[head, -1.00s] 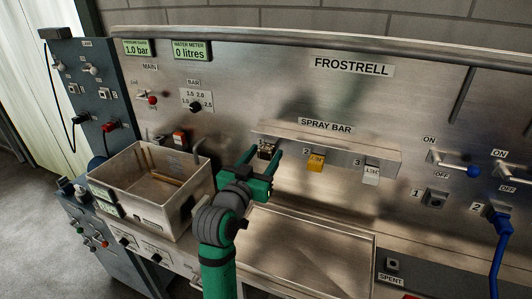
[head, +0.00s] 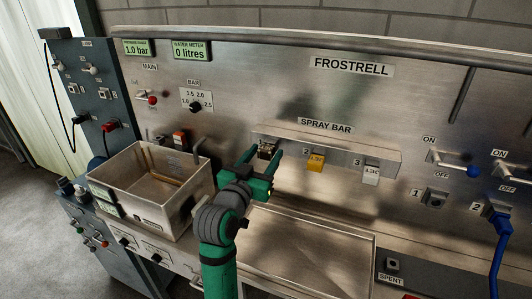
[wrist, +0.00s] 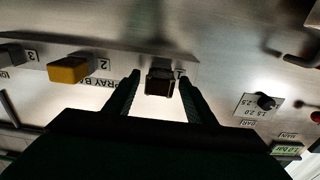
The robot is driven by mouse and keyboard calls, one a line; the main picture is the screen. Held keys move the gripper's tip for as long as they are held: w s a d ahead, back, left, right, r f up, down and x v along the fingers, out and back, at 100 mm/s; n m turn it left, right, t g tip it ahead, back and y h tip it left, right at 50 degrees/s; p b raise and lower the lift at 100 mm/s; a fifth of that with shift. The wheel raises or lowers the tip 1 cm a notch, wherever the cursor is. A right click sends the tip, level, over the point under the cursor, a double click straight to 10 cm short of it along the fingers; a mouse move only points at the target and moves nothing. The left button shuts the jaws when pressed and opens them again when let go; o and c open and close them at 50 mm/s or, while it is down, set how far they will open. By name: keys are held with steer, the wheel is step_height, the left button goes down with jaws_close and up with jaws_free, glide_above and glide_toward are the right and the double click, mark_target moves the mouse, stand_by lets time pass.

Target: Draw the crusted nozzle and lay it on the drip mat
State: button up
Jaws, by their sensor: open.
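The spray bar (head: 340,145) runs across the steel panel. A dark, rough-looking nozzle (head: 267,151) sits in its leftmost place, number 1, and looks like the crusted one. It also shows in the wrist view (wrist: 160,83). A yellow nozzle (head: 315,163) is at 2 and a white-grey one (head: 371,174) at 3. My gripper (head: 266,155) is open, with one finger on either side of the dark nozzle. In the wrist view a gap shows between the nozzle and the fingers. I cannot make out a drip mat in these frames.
A metal bin (head: 150,190) with a stick-like item inside stands left of my arm. A shallow steel tray (head: 310,250) lies below the bar, with clear room in it. Lever valves (head: 455,165) and a blue hose plug (head: 500,220) are on the right.

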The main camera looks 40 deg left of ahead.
mark_target(264, 157)
jaws_close()
steer(key=shift+v, duration=2.95)
steer(key=shift+s, duration=0.1)
